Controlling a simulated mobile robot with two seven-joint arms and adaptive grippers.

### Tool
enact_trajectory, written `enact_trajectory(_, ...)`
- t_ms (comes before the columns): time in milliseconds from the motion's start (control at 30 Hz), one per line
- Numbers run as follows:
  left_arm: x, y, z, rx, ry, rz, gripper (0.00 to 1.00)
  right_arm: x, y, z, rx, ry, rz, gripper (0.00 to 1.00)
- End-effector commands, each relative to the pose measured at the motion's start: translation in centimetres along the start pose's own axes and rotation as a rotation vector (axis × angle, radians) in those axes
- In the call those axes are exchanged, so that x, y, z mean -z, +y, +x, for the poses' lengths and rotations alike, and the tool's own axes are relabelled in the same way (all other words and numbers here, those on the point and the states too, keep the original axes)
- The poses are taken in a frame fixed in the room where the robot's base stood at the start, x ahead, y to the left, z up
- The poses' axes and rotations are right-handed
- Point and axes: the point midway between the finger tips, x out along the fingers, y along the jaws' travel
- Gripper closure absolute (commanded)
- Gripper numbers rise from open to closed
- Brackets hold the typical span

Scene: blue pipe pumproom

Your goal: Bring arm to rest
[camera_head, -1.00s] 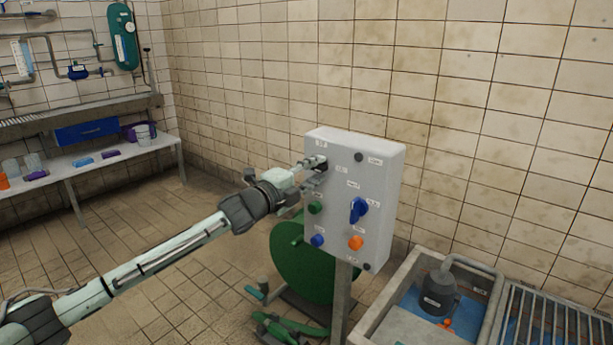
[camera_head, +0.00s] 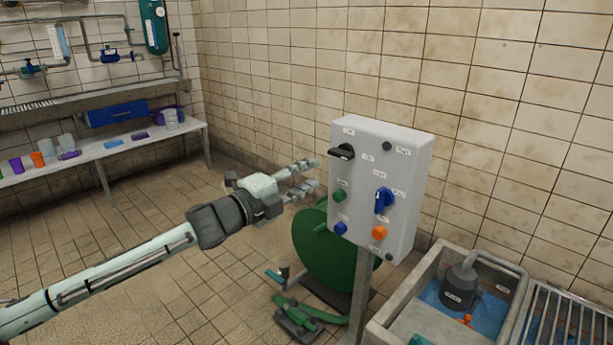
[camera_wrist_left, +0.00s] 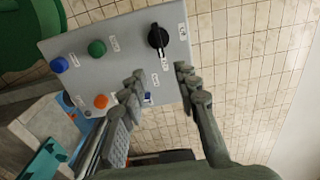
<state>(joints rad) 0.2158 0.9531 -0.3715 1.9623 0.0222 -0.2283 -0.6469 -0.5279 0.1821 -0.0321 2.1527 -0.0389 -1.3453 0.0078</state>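My left arm comes in from the lower left in the head view. Its gripper (camera_head: 314,174) is open and empty, with its two fingers spread apart, just left of the grey control box (camera_head: 408,205). The black knob (camera_head: 342,152) at the box's upper left is free of the fingers. In the left wrist view the fingers (camera_wrist_left: 160,74) stand apart in front of the box, with the black knob (camera_wrist_left: 158,38) beyond them and nothing held. My right gripper is in neither view.
The box carries a blue switch (camera_head: 383,199), green button (camera_head: 340,195), blue button (camera_head: 340,228) and orange button (camera_head: 379,233). A green disc (camera_head: 325,262) stands behind its post. A basin (camera_head: 405,318) is at lower right, a bench (camera_head: 95,151) at left.

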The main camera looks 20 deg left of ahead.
Motion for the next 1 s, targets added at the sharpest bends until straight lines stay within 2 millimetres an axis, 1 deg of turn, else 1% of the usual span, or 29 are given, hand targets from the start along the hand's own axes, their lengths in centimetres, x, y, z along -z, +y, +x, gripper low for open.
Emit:
enact_trajectory(267,0.0,0.1,0.0,-0.001,-0.001,-0.002,0.69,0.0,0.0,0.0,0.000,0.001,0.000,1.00)
enact_trajectory(333,0.1,0.9,-0.1,-0.015,-0.013,-0.029,0.69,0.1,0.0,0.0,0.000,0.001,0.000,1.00)
enact_trajectory(367,0.1,1.6,-0.1,-0.027,-0.026,-0.054,0.69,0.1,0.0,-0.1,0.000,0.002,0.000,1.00)
enact_trajectory(467,0.2,5.8,-0.9,-0.099,-0.104,-0.201,0.69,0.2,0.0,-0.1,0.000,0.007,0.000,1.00)
enact_trajectory(500,0.2,8.2,-1.6,-0.140,-0.154,-0.283,0.69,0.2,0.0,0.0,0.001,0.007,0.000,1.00)
enact_trajectory(567,0.4,12.2,-3.1,-0.212,-0.243,-0.418,0.69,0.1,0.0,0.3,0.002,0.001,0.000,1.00)
enact_trajectory(600,0.6,15.0,-4.4,-0.262,-0.308,-0.509,0.69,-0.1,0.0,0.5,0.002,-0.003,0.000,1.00)
enact_trajectory(667,1.0,19.1,-6.7,-0.334,-0.409,-0.639,0.69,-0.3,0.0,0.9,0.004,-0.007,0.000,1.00)
enact_trajectory(700,1.4,21.6,-8.4,-0.380,-0.478,-0.719,0.69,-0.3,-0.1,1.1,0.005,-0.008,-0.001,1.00)
enact_trajectory(767,2.2,25.1,-11.2,-0.447,-0.582,-0.833,0.69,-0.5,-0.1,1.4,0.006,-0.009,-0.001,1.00)
enact_trajectory(800,2.9,27.4,-13.2,-0.491,-0.652,-0.904,0.69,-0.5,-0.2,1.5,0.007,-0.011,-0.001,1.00)
enact_trajectory(867,4.1,30.4,-16.4,-0.555,-0.762,-1.004,0.69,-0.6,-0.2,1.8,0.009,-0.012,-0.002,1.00)
enact_trajectory(900,4.9,32.2,-18.6,-0.593,-0.833,-1.063,0.69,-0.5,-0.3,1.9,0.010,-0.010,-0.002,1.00)
enact_trajectory(967,6.2,34.5,-21.8,-0.649,-0.935,-1.139,0.69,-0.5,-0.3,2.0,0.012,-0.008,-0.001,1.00)
enact_trajectory(1000,7.1,35.8,-23.7,-0.680,-0.999,-1.183,0.69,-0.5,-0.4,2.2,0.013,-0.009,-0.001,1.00)
